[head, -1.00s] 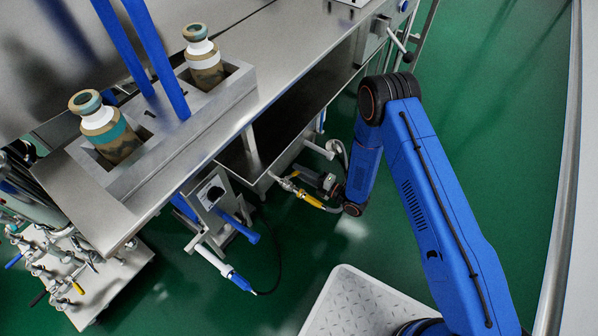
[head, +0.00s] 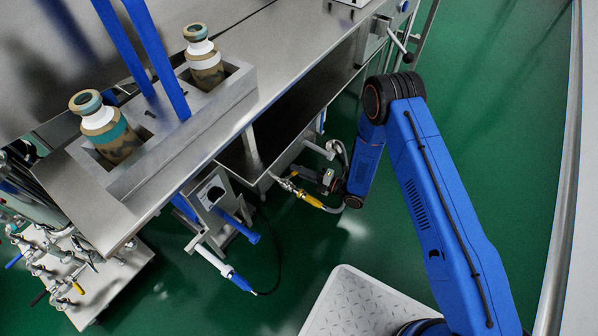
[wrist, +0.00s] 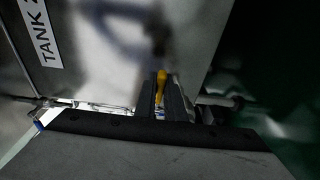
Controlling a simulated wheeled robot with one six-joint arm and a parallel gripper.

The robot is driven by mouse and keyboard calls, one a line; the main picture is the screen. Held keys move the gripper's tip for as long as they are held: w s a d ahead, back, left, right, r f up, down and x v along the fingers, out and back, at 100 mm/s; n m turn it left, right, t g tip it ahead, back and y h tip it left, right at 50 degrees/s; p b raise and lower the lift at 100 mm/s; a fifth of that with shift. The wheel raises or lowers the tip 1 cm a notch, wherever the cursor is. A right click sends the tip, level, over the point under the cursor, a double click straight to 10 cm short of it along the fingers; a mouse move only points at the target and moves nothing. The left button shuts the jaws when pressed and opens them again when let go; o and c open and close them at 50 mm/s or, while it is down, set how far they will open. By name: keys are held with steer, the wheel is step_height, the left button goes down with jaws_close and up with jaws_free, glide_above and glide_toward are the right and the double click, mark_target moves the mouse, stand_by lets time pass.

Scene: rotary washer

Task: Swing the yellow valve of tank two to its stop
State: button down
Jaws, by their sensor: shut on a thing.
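The yellow valve handle (wrist: 161,84) stands between the jaws of my gripper (wrist: 160,100) in the wrist view, with its yellow end showing above them. The gripper is shut on it. The tank wall (wrist: 105,50) behind bears a partly cut off "TANK 2" label (wrist: 42,32). In the head view, a yellow handle (head: 310,199) shows on the pipework under the bench, beside my gripper (head: 318,178). The jaws are too small and dark there to show the grip. The valve body is mostly hidden by the gripper in the wrist view.
A steel bench (head: 270,50) overhangs the pipework; a pale hose (head: 340,207) curves close to my wrist. A grey box (head: 212,190) with blue-handled fittings stands left. A cart with several valves (head: 80,275) is at lower left. Green floor (head: 480,110) is open right of my arm.

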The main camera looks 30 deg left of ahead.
steer(key=shift+w+a+n+g+h, duration=0.1)
steer(key=shift+a+n+g+h, duration=0.2)
steer(key=shift+n+g, duration=0.65)
steer(key=shift+w+a+n+g+h, duration=0.1)
steer(key=shift+a+n+g, duration=0.4)
steer(key=shift+g, duration=0.75)
steer(key=shift+s+d, duration=0.1)
steer(key=c, duration=1.8)
jaws_free()
steer(key=shift+c, duration=0.2)
steer(key=v, duration=1.7)
steer(key=shift+d, duration=0.15)
steer(key=shift+w+r, duration=0.1)
steer(key=shift+w, duration=0.15)
